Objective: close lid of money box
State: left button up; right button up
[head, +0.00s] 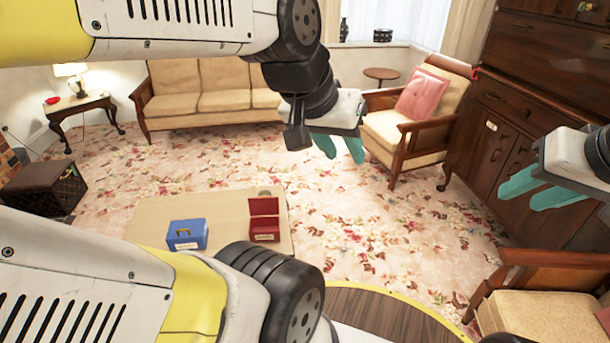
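A red money box (264,236) stands on the low table at its right side, with its lid (263,206) raised upright. A blue box (187,235) with a handle on top stands to its left and looks closed. My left gripper (341,152) has teal fingers set apart, with nothing between them. It is up and to the right of the red box in the picture, clear of it. My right gripper (545,191) is far to the right, near the dark cabinet in the picture, with its teal fingers apart and empty.
The low wooden table (150,216) is partly hidden by my arm. A small round item (264,193) lies behind the red lid. An armchair (545,300) is at lower right, another armchair (400,140) and a sofa (205,105) behind. The flowered carpet between them is clear.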

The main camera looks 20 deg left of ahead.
aim_at(264, 205)
jog(key=i, duration=0.95)
jog(key=i+l, duration=0.15)
jog(key=i, duration=0.8)
jog(key=i+u, duration=0.75)
jog(key=i+l+u, duration=0.15)
jog(key=u, duration=0.2)
jog(key=i+u, duration=0.15)
jog(key=u, duration=0.3)
jog(key=i+l+u, duration=0.1)
jog(key=u, duration=0.4)
jog(key=i+l+u, duration=0.15)
jog(key=u, duration=0.3)
jog(key=i+l+u, duration=0.1)
jog(key=u, duration=0.35)
jog(key=l+u, duration=0.3)
jog(key=u, duration=0.2)
jog(key=i+l+u, duration=0.15)
jog(key=u, duration=0.25)
jog(key=i+l+u, duration=0.15)
jog(key=u, duration=0.25)
jog(key=l+u, duration=0.45)
jog(key=i+l+u, duration=0.1)
jog(key=l+u, duration=0.15)
jog(key=u, duration=0.15)
jog(key=k, duration=0.35)
jog(key=k+j, duration=0.15)
jog(key=k+j+u, duration=0.15)
jog(key=j, duration=0.15)
